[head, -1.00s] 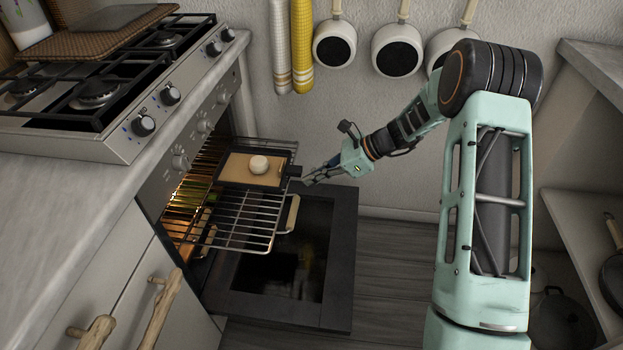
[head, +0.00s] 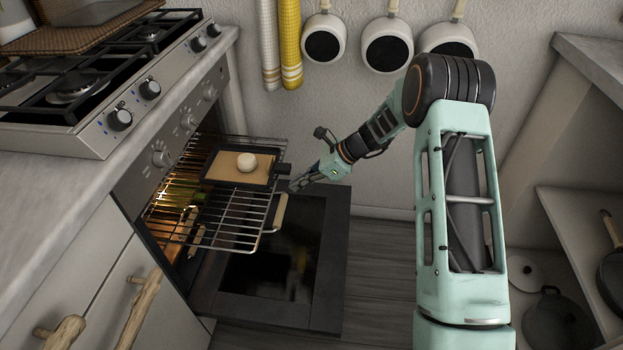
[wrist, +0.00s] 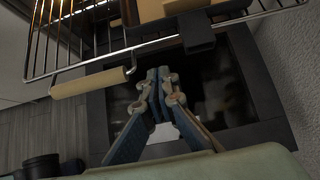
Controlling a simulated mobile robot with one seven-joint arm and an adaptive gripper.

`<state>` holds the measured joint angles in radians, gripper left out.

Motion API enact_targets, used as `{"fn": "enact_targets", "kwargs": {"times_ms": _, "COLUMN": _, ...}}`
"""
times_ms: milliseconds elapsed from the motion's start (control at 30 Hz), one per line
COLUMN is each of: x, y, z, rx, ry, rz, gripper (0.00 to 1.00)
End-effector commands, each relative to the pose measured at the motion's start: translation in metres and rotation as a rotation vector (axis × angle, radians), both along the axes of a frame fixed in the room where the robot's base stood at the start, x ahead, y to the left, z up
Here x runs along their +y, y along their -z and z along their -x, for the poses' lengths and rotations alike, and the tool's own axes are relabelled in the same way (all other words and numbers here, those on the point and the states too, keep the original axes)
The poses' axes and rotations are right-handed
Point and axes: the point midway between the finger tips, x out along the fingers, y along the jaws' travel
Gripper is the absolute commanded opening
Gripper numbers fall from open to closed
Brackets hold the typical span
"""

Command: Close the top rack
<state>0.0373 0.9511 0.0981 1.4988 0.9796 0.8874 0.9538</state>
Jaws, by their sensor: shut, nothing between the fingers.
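The top rack (head: 226,215) is a wire shelf pulled well out of the lit oven, above the lowered oven door (head: 325,262). It has a pale wooden handle (head: 280,212) at its front edge. A dark tray (head: 213,160) with a tan board and a round white item (head: 246,162) sits on its far half. My gripper (head: 294,187) is shut and empty, just in front of the rack's front edge, near the tray's dark handle. In the wrist view the shut fingers (wrist: 158,75) point toward the rack front, with the wooden handle (wrist: 92,83) to their left.
A stove top (head: 75,85) and counter lie at left. A second handle shows lower inside the oven. Pans (head: 388,45) and towels hang on the back wall. A shelf with cookware (head: 555,315) stands at right. The floor right of the door is clear.

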Motion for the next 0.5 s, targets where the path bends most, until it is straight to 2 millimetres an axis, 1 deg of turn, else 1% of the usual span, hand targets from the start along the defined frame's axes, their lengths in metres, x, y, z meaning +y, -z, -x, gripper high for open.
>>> {"fn": "enact_targets", "kwargs": {"times_ms": 33, "x": 0.011, "y": -0.001, "z": -0.002, "rx": -0.007, "ry": -0.005, "rz": -0.001, "gripper": 0.0}}
{"fn": "enact_targets", "kwargs": {"times_ms": 200, "x": 0.029, "y": -0.002, "z": -0.004, "rx": -0.006, "ry": -0.002, "rz": 0.0, "gripper": 0.0}}
{"fn": "enact_targets", "kwargs": {"times_ms": 300, "x": 0.033, "y": -0.003, "z": -0.004, "rx": -0.006, "ry": 0.0, "rz": -0.001, "gripper": 0.0}}
{"fn": "enact_targets", "kwargs": {"times_ms": 500, "x": 0.035, "y": -0.004, "z": -0.004, "rx": -0.005, "ry": 0.001, "rz": -0.001, "gripper": 0.0}}
